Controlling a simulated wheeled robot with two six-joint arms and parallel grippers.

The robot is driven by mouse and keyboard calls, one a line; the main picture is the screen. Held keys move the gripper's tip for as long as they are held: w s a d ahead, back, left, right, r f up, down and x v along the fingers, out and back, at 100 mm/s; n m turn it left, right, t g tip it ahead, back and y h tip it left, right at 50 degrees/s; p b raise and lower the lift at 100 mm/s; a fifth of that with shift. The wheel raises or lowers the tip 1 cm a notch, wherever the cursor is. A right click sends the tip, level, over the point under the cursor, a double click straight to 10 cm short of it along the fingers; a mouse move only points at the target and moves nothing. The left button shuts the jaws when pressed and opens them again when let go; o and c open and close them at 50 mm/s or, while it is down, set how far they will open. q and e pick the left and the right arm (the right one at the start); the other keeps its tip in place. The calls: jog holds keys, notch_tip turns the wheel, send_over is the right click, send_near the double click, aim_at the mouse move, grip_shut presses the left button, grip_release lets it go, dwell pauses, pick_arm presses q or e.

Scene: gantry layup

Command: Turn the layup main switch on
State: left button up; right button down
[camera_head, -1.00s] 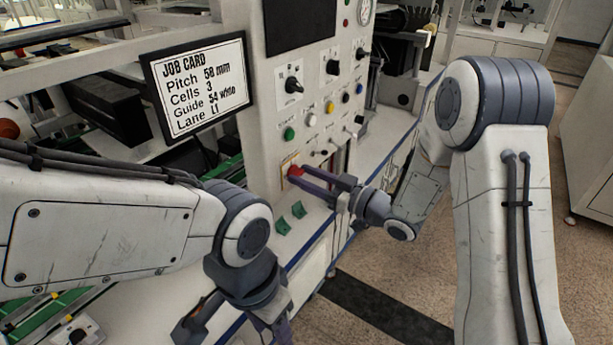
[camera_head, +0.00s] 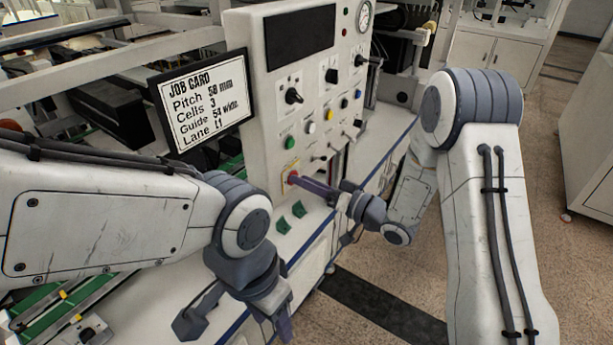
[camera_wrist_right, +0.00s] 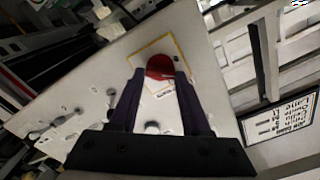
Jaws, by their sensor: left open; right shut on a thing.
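The main switch is a red knob (camera_head: 292,179) on a yellow-edged plate, low on the light control panel (camera_head: 262,120). My right gripper (camera_head: 303,183) reaches in from the right, with its fingers at the red knob. In the right wrist view the red knob (camera_wrist_right: 160,67) sits between the tips of the two dark fingers of my right gripper (camera_wrist_right: 158,80), which is shut on it. My left gripper (camera_head: 235,325) hangs low at the front, away from the panel, open and empty. Part of the knob is hidden by the right fingers in the head view.
Above the knob are a green button (camera_head: 290,142), black selector knobs (camera_head: 293,96), several small buttons and toggles, and a gauge (camera_head: 363,15). A job card screen (camera_head: 203,103) stands left of the panel. Two green blocks (camera_head: 298,208) sit on the ledge below.

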jog(key=m+p, duration=0.3)
jog(key=m, duration=0.2)
jog(key=m+p, duration=0.3)
jog(key=m, duration=0.3)
jog(key=shift+w+d+f, duration=0.1)
jog(key=shift+w, duration=0.05)
dwell(0.3)
jog(key=shift+c, duration=1.8)
grip_release()
